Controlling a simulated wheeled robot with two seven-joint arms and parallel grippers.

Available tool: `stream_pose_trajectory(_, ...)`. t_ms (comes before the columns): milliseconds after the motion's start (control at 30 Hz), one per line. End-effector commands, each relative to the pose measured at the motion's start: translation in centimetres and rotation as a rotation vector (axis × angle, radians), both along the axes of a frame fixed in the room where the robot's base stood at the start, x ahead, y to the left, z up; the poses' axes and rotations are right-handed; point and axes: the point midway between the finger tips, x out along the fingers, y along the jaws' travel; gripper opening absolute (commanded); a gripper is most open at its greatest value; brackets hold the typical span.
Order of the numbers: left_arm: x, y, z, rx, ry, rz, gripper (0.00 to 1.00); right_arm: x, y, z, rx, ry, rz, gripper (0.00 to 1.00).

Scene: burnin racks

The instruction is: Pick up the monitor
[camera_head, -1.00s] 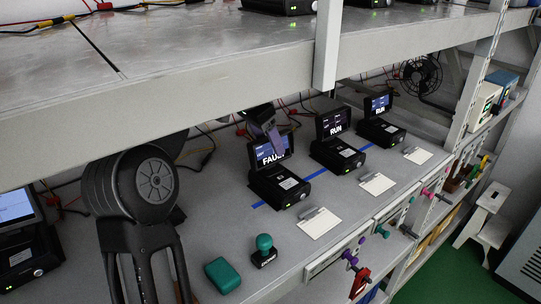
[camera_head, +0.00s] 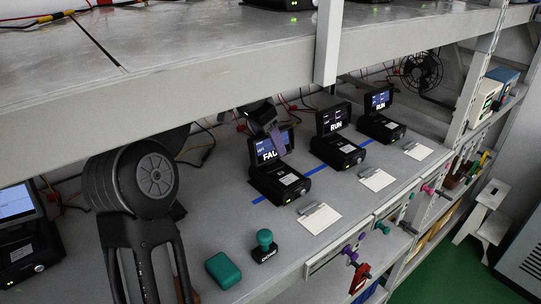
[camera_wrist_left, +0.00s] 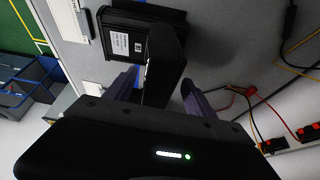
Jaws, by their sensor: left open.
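The monitor (camera_head: 266,150) with a blue screen, its lettering partly covered, stands upright on a black base unit (camera_head: 280,184) on the lower shelf. My left gripper (camera_head: 273,138) is at the top of this monitor, and one purple finger crosses in front of its screen. In the left wrist view, the monitor's dark panel (camera_wrist_left: 163,62) lies between the two purple fingers of my open left gripper (camera_wrist_left: 158,88). A gap shows on the right finger's side; contact on the left cannot be told. My right gripper is not in view.
Two monitors reading RUN (camera_head: 333,119) (camera_head: 379,101) stand to the right. Cables run along the back.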

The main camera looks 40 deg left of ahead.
Motion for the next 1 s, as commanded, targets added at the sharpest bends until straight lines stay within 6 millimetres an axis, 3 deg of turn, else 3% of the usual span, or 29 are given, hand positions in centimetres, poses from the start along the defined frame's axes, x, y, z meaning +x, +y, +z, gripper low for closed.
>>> stream_pose_trajectory(567, 0.0, -0.02, -0.39, 0.0, 0.0, 0.0, 0.64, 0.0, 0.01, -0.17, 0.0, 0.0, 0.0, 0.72)
stream_pose_trajectory(1000, 0.0, 0.0, -0.39, 0.0, 0.0, 0.0, 0.28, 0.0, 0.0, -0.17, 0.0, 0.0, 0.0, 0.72)
